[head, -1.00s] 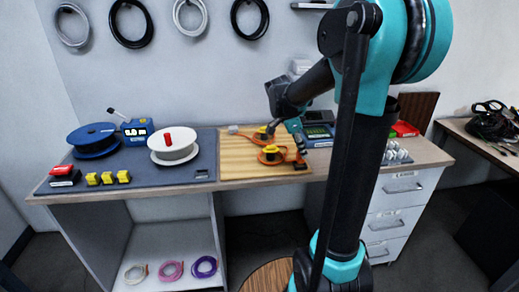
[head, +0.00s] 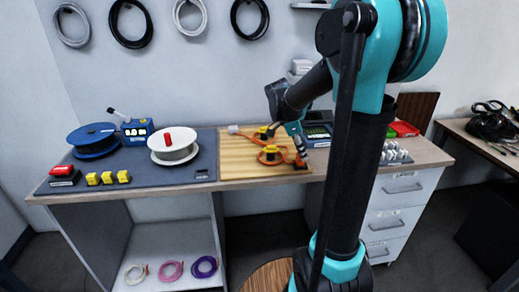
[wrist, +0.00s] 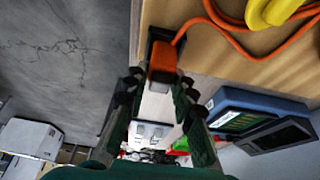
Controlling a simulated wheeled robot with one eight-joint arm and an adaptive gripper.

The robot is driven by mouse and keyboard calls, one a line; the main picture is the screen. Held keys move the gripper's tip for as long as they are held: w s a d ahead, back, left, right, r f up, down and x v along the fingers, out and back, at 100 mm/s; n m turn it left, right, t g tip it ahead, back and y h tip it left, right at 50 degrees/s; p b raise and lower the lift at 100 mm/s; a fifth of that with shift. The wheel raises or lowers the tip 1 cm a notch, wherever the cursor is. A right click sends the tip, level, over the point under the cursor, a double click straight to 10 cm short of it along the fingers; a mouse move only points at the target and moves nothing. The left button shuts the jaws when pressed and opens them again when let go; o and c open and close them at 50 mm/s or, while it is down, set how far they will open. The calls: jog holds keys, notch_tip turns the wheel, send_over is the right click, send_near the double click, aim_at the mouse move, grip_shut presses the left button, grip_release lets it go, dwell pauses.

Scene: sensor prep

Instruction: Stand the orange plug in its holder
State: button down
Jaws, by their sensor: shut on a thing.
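The orange plug (wrist: 162,62) is between my gripper's fingers (wrist: 158,82) in the wrist view, and the fingers are shut on it. Its orange cable (wrist: 190,28) bends away to the right. The black holder (wrist: 153,38) shows at the plug's far end, at the edge of the wooden board. The plug overlaps it in the picture; I cannot tell how deep the plug sits in it. In the head view my gripper (head: 302,154) is just above the holder (head: 301,166), at the board's front right corner. The plug is not clearly seen there.
Orange cable coils with yellow centres (head: 269,153) lie on the wooden board (head: 240,172), left of my gripper. A blue-cased instrument (head: 318,140) stands close on the right. Grey metal parts (head: 395,153) lie further right. The dark mat (head: 135,176) with two spools is left.

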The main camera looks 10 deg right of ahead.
jog(key=shift+f, duration=0.4)
jog(key=c, duration=1.2)
grip_release()
jog(key=shift+r, duration=4.05)
jog(key=shift+s, duration=0.1)
